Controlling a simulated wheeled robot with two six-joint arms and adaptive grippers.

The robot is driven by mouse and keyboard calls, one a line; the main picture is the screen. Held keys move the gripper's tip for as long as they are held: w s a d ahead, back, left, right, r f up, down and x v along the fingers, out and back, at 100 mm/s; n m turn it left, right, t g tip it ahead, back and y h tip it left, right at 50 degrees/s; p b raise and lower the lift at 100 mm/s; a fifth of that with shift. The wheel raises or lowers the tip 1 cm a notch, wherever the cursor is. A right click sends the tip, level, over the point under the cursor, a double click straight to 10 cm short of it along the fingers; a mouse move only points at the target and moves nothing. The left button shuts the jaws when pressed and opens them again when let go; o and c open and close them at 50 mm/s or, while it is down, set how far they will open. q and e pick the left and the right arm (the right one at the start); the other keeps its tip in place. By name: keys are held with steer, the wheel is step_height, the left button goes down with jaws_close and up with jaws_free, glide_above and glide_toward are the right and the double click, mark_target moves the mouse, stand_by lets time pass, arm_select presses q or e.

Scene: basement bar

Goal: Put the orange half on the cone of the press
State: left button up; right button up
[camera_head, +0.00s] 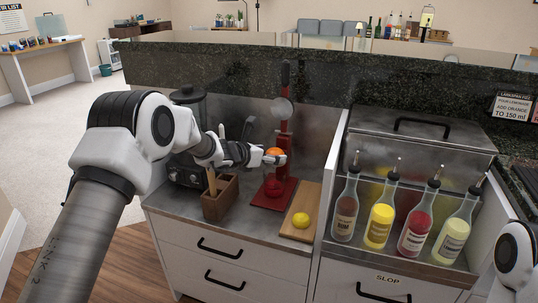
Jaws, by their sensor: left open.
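The press (286,125) is red and upright on the steel counter, with a red base and a round metal part near its top. My right gripper is out of view.
A wooden board (299,232) with a yellow fruit (301,220) lies right of the press. A wooden holder (221,200) with tools and a dark machine (187,96) stand left. Several pour-spout bottles (379,225) stand right, beyond a divider. A dark stone ledge (240,70) runs behind.

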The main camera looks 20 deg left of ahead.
arm_select(q)
steer(key=shift+r, duration=0.2)
steer(key=v, duration=1.2)
steer(key=s+d+f+m+g+y, duration=0.15)
steer(key=s+f+m+g, duration=0.35)
steer(key=s+f, duration=0.6)
steer(key=s+d+f+m+g+y, duration=0.15)
steer(key=s+f+m+g, duration=0.25)
steer(key=s+f, duration=0.75)
steer(key=s+a+f+m+g+y, duration=0.4)
steer(key=s+f+m, duration=0.6)
steer(key=s+f, duration=0.15)
steer(key=s+d+f+m, duration=0.2)
steer(key=s+m, duration=0.3)
steer(key=m, duration=0.1)
steer(key=s+d+f+m+h, duration=0.1)
steer(key=s+d+f+m, duration=0.1)
steer(key=s+m, duration=0.3)
steer(key=shift+s+d+m+t, duration=0.25)
steer(key=shift+s+m+t, duration=0.15)
steer(key=shift+s, duration=0.3)
steer(key=shift+f+h, duration=0.1)
steer(key=shift+h, duration=0.2)
